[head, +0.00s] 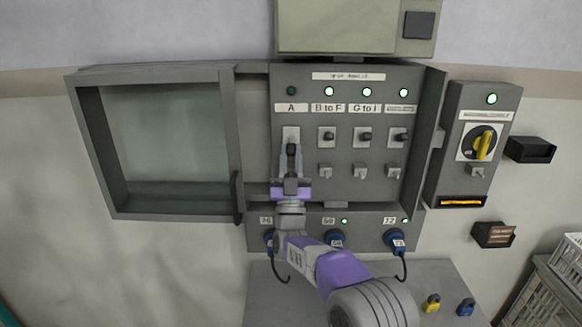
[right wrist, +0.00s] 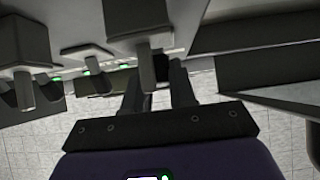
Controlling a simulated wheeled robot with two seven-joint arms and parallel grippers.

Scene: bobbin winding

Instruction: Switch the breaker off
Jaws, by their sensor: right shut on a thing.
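The grey breaker panel (head: 345,85) has a row of switches labelled A, B to F, G to I, and one small label I cannot read. My right gripper (head: 291,155) is in front of the switch under label A (head: 291,107), shut on its dark handle (head: 292,147). In the right wrist view, the fingers (right wrist: 158,85) stand on either side of a dark handle (right wrist: 147,66). The lamp above A (head: 291,91) is dark, and the other lamps in that row glow green. My left gripper is not in view.
An open panel door with a window (head: 110,150) swings out to the left. A yellow rotary switch (head: 483,145) sits on a box at the right. Blue plugs (head: 395,239) with cables are below the panel. Yellow and blue padlocks (head: 432,303) lie at the lower right.

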